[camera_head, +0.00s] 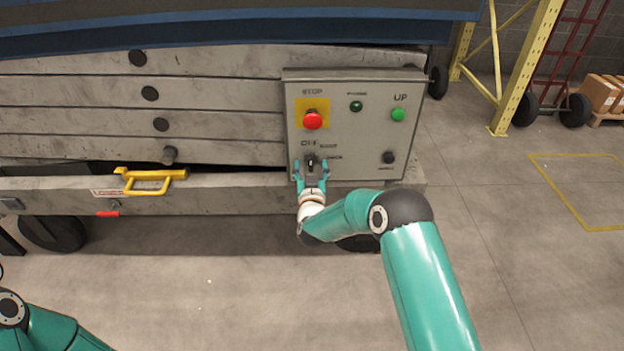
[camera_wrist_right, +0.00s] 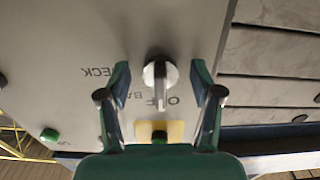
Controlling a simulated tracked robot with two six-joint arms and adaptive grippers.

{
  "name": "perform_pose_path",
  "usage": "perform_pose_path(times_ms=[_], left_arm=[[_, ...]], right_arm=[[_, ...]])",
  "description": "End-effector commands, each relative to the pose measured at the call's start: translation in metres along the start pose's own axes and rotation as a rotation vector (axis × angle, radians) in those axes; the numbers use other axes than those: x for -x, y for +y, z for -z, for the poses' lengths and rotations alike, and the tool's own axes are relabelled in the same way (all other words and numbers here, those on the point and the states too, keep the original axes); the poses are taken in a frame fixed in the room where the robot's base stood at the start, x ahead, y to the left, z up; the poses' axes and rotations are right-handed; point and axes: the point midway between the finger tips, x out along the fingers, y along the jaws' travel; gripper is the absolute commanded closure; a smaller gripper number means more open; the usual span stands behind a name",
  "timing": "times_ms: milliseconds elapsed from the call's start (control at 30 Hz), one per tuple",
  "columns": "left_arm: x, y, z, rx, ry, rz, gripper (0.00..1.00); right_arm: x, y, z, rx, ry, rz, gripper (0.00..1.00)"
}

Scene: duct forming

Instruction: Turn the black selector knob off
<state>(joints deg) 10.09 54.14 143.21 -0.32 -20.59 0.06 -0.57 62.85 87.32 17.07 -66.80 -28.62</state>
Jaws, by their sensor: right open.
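The black selector knob (camera_head: 311,162) is on the lower left of the grey control panel (camera_head: 350,135), under the OFF label. In the right wrist view the knob (camera_wrist_right: 160,82) has a round pale base and a raised dark handle lying nearly along the picture's vertical. The OFF lettering shows upside down there, partly behind the handle. My right gripper (camera_head: 312,170) is at the panel, its fingers apart, one on each side of the knob. In the right wrist view this open gripper (camera_wrist_right: 159,75) shows gaps between both fingers and the knob. My left gripper is out of view.
The panel also carries a red stop button (camera_head: 313,120) on a yellow plate, a green UP button (camera_head: 398,114), a green lamp (camera_head: 356,106) and a black button (camera_head: 388,157). A yellow handle (camera_head: 150,181) is to the left. Open floor (camera_head: 540,260) lies right.

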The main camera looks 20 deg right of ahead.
Motion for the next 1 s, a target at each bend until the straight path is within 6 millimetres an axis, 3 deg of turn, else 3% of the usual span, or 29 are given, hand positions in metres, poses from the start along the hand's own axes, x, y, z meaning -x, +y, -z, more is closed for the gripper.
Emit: perform_pose_path(times_ms=[167,633,800,1000], left_arm=[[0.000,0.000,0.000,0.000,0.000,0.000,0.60],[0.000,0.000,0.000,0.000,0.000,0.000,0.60],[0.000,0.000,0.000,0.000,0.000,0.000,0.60],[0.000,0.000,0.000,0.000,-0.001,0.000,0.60]], right_arm=[[0.018,-0.001,0.000,0.001,-0.003,0.002,0.35],[0.100,-0.001,-0.001,0.001,-0.003,0.003,0.35],[0.114,0.000,-0.001,0.000,-0.001,0.000,0.35],[0.117,0.000,-0.001,0.000,-0.001,-0.001,0.35]])
